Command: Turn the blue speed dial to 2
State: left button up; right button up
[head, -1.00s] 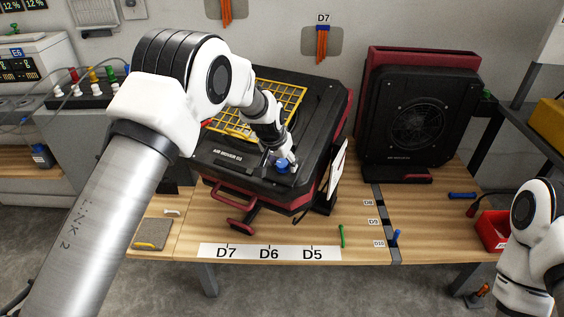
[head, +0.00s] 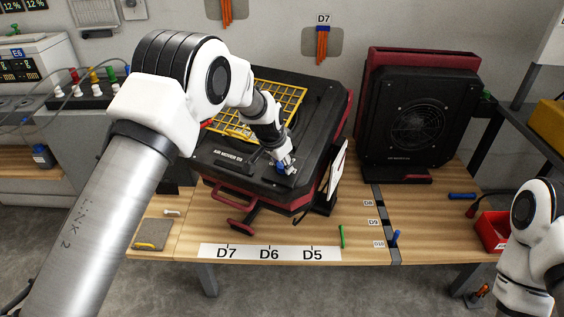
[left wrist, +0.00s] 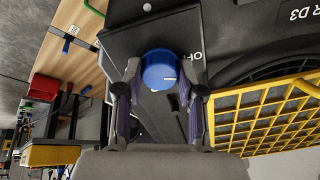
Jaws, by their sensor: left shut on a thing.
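The blue speed dial (left wrist: 159,72) sits on the black top face of the air mover (head: 240,165), near its front right corner. A small white pointer line shows on the dial, and part of the lettering "OF" shows beside it in the left wrist view. My left gripper (head: 287,168) is over the dial, and its two fingers (left wrist: 160,90) are closed around the dial's sides. In the head view the fingers cover much of the dial (head: 281,168). My right arm shows at the right edge, but its gripper is out of frame.
A second black and red air mover (head: 418,120) stands behind on the right. A yellow grille (head: 285,97) lies on top of the first one. Green (head: 342,237) and blue (head: 396,238) sticks and a red bin (head: 493,231) are on the table.

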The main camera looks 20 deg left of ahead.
pick_arm(q)
jog(key=m, duration=0.4)
jog(key=shift+f+m, duration=0.15)
jog(key=shift+m, duration=0.15)
jog(key=m+b, duration=0.1)
jog(key=m, duration=0.4)
jog(key=shift+m, duration=0.3)
jog(key=m, duration=0.4)
jog(key=shift+m+g+b, duration=0.3)
jog(key=shift+b, duration=0.05)
jog(key=m, duration=0.5)
jog(key=o, duration=1.1)
jog(key=shift+o, duration=0.2)
